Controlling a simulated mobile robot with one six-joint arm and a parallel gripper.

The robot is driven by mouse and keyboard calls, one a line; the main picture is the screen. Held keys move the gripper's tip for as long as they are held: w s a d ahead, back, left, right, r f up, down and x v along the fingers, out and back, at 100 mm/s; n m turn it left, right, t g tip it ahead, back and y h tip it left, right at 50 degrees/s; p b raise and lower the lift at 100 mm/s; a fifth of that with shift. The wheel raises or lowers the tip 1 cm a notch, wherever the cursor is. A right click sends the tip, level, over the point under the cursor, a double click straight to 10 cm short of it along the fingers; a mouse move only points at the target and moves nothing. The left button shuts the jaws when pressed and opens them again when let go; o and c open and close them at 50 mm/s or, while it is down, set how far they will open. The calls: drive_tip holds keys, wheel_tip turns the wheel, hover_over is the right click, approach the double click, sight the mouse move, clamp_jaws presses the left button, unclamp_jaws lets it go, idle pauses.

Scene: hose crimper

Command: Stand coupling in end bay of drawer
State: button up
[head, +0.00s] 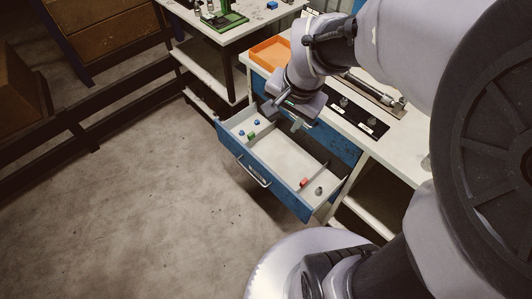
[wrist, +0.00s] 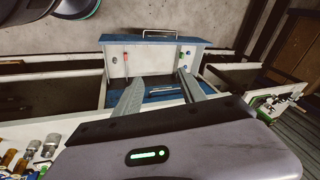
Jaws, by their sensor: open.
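The blue drawer (head: 276,184) is pulled out under the bench, with dividers splitting its pale floor into bays. A small grey coupling (head: 319,190) is in the end bay at the right and appears to stand upright. It shows small in the wrist view (wrist: 113,60). My gripper (head: 286,113) is over the back of the drawer, apart from the coupling. Its two fingers are spread with nothing between them in the wrist view (wrist: 160,78).
A red piece (head: 304,182) lies near the right divider. A green piece (head: 251,136) and several blue pieces are in the left bay. An orange tray (head: 270,53) and a black mat (head: 353,113) with metal fittings are on the bench. The floor before the drawer is clear.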

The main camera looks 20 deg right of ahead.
drive_tip(key=s+a+r+n+t+y, duration=0.1)
drive_tip(key=s+a+r+n, duration=0.1)
drive_tip(key=s, duration=0.4)
drive_tip(key=s+a+r+n+t, duration=0.1)
drive_tip(key=s+a+r+n, duration=0.2)
drive_tip(key=s+a+r, duration=0.2)
drive_tip(key=shift+s+a+n+y, duration=0.3)
drive_tip(key=shift+s+a+y, duration=0.1)
drive_tip(key=shift+s+a, duration=0.75)
drive_tip(key=shift+f+b, duration=0.45)
drive_tip(key=shift+b, duration=0.05)
drive_tip(key=shift+w, duration=0.1)
